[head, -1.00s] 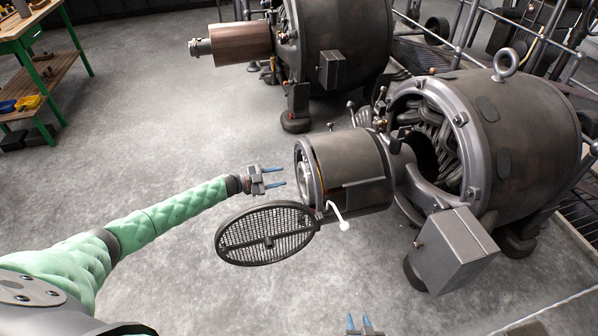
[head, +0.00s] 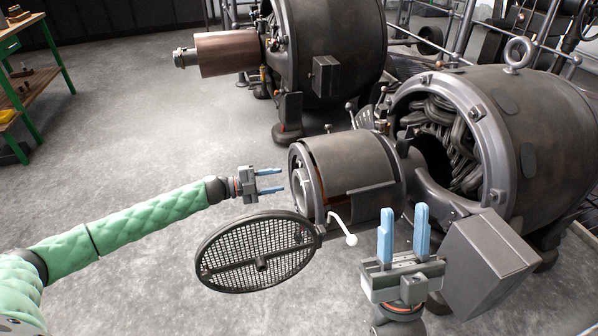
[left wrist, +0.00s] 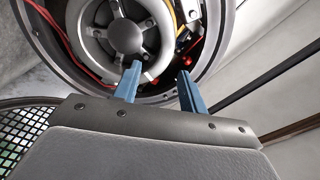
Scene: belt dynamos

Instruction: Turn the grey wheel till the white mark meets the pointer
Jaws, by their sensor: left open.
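The grey wheel (left wrist: 126,36), with a round hub, spokes and a pale rim, sits inside the open end of the near dynamo's drum. In the head view its edge shows at the drum's left end (head: 299,188). My left gripper (head: 283,181) is open and empty, just left of that end. In the left wrist view its fingers (left wrist: 160,70) appear one on each side of the rim's lower right; I cannot tell if they touch it. My right gripper (head: 404,211) is open, fingers up, in front of the drum.
A round mesh cover (head: 258,250) hangs open below the drum. A white-knobbed lever (head: 343,229) sticks out beside it. A grey box (head: 487,262) stands right of my right gripper. Red and yellow wires run around the wheel.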

